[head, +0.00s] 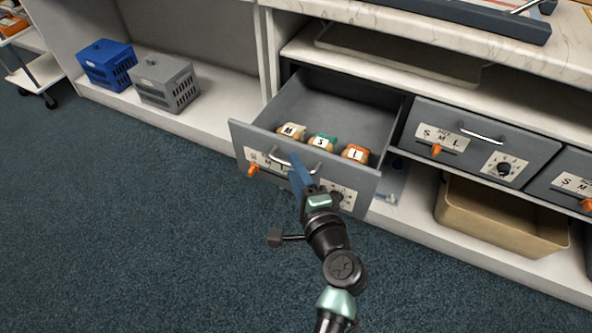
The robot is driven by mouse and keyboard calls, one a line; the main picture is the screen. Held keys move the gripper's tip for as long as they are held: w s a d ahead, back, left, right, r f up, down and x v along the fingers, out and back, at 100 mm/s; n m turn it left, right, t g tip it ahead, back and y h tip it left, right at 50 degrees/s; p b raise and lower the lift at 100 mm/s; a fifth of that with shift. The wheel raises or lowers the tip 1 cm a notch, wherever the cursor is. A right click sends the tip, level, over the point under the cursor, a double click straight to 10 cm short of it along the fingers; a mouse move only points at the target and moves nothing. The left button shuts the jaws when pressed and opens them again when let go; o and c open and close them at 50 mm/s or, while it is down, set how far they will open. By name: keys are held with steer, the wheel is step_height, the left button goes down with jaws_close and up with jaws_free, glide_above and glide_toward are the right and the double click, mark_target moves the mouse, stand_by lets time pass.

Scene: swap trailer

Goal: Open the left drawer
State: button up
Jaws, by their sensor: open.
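The left drawer (365,187) is a grey drawer, pulled well out of the cabinet, so its inside shows. Its front carries a metal bar handle (278,160), an orange slider and a dial. Three small items lie inside, marked M (291,132), S (322,142) and L (355,153). My gripper (297,166) is open at the drawer front, by the right part of the handle. Its fingers overlap the handle in the picture. I cannot tell whether they touch it.
A closed grey drawer (545,150) is to the right, with another beyond it. A tan bin (470,222) stands on the lower shelf. The carpet (130,230) at front left is clear.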

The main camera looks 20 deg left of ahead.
steer(key=p+v, duration=0.3)
steer(key=v, duration=1)
steer(key=w+d+r+n+t+h, duration=0.1)
steer(key=w+r+n+t+h, duration=0.15)
steer(key=r, duration=0.75)
steer(key=w+d+r+n+t+h, duration=0.1)
steer(key=w+r+n+t, duration=0.25)
steer(key=r, duration=0.75)
steer(key=w+d+r+n+t+h, duration=0.1)
steer(key=w+r+n+t, duration=0.15)
steer(key=r, duration=0.75)
steer(key=s+d+r+n+t+h+p, duration=0.1)
steer(key=s+d+r+t+h, duration=0.2)
steer(key=r, duration=0.6)
steer(key=s+d+r+n+t+h+p, duration=0.1)
steer(key=s+r+t, duration=0.1)
steer(key=s+r, duration=0.5)
steer(key=s+d+r+n+t+h+p, duration=0.1)
steer(key=d+r+t+h, duration=0.15)
steer(key=r, duration=0.85)
step_height(320, 180, up, 30)
steer(key=a+p, duration=0.1)
steer(key=p, duration=3)
